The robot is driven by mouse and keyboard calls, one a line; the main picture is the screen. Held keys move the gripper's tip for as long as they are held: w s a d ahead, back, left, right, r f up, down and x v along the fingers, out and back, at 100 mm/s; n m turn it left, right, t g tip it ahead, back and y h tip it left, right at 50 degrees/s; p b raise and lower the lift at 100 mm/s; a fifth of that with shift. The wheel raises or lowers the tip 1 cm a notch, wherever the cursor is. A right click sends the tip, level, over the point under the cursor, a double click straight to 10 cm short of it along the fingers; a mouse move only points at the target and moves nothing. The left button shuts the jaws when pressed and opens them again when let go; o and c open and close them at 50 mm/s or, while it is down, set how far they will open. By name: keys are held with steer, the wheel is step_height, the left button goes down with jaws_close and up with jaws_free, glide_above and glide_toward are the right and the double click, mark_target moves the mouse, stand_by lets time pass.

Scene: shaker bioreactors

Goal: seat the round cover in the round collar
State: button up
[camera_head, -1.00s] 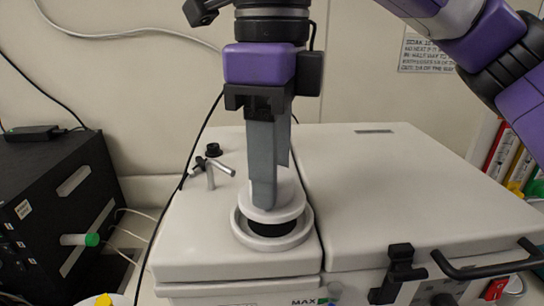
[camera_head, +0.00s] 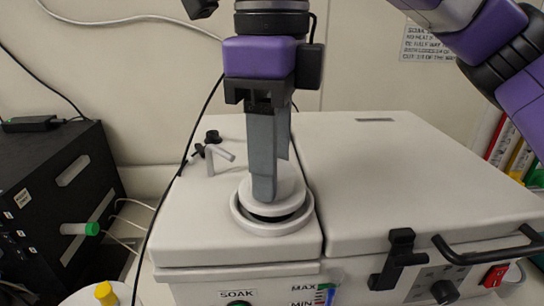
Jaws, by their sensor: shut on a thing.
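The round cover (camera_head: 289,194) is a pale disc held between the grey fingers of my gripper (camera_head: 266,194). The round collar (camera_head: 272,228) is a pale ring on top of the white machine's left section. The cover is right above the collar and looks roughly centred and level. A thin dark band shows between the cover's front edge and the collar's rim, so the cover stands slightly proud of it. My fingers point straight down and hide part of the cover. The far side of the collar is hidden.
A small metal pipe fitting with black knobs (camera_head: 213,150) stands behind and left of the collar. The wide white lid (camera_head: 410,180) lies to the right, with a black latch (camera_head: 398,260) in front. A black box (camera_head: 55,200) stands at left.

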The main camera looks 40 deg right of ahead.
steer(key=shift+f+b, duration=0.75)
steer(key=shift+f, duration=0.15)
steer(key=o, duration=1.5)
steer(key=shift+r+b, duration=0.3)
steer(key=shift+r, duration=3.65)
